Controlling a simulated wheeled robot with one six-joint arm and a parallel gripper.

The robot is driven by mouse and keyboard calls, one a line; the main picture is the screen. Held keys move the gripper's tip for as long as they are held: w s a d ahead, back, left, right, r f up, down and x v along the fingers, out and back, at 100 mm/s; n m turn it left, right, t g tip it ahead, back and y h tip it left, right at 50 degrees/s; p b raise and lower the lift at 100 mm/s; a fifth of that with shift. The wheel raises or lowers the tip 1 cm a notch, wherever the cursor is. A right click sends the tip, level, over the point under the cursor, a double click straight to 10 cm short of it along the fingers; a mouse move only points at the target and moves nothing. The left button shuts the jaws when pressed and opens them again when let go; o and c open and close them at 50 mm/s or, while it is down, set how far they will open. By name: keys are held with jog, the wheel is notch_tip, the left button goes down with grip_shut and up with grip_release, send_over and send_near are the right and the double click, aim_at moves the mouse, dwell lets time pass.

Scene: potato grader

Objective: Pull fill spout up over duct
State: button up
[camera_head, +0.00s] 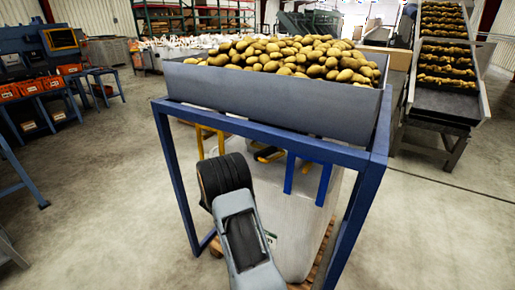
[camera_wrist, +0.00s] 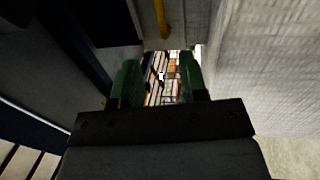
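A white bulk bag (camera_head: 298,225) stands on a wooden pallet (camera_head: 318,268) under the grey hopper. Its pale fabric (camera_wrist: 262,70) fills the right side of the wrist view. I cannot make out the fill spout or the duct clearly; the space under the hopper is dark and partly behind my arm. My gripper (camera_wrist: 157,82) shows two green fingers standing apart, with only distant background between them. It is close beside pale fabric and below a yellow strap or bar (camera_wrist: 162,18). In the head view my wrist covers the gripper.
A blue frame (camera_head: 362,205) carries the hopper (camera_head: 270,108), heaped with potatoes (camera_head: 290,58). Blue strips (camera_head: 324,184) hang below its front edge. A conveyor (camera_head: 446,85) stands at right, and blue benches with orange bins (camera_head: 30,87) at left. The concrete floor is clear on both sides.

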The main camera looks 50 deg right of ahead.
jog(key=x, duration=1.3)
jog(key=shift+w+d+r+p, duration=0.1)
jog(key=shift+w+d+p, duration=0.2)
jog(key=shift+w+p, duration=0.1)
grip_shut()
